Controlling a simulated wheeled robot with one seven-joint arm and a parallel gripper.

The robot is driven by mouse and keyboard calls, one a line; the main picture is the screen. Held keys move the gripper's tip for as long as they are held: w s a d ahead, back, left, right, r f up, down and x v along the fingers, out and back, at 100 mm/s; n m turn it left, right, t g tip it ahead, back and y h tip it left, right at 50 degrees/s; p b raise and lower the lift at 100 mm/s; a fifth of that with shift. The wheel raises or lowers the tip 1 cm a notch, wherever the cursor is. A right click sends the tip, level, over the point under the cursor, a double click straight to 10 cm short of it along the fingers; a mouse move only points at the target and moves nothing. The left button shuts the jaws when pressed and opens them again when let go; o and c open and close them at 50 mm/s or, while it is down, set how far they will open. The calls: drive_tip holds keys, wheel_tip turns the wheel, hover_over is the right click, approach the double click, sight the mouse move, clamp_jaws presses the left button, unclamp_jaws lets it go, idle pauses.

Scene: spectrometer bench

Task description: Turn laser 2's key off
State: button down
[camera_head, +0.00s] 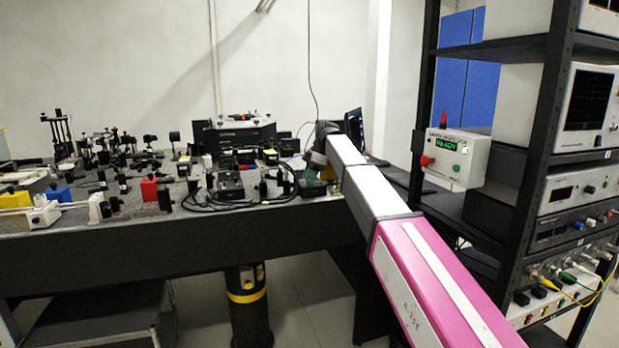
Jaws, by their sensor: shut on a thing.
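My arm reaches away from me over the right end of the dark optical table (200,238). My gripper (311,174) points down at a small black box (314,188) with some green on it, near the table's right front edge. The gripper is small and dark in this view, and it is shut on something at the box. Laser 2's key is too small and too covered by the gripper to make out, so its angle cannot be told. No label on the box can be read.
Black instruments and cables (228,185) crowd the table left of my gripper. A large black unit (235,135) stands behind. A white control box with red and green buttons (455,158) hangs on the instrument rack (530,160) at right. A monitor (354,128) stands behind my arm.

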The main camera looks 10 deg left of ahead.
drive_tip(key=shift+n, duration=0.5)
drive_tip(key=c, duration=1)
unclamp_jaws()
drive_tip(key=shift+o, duration=0.2)
drive_tip(key=shift+r, duration=0.15)
drive_tip(key=v, duration=1)
drive_tip(key=shift+w+r, duration=0.25)
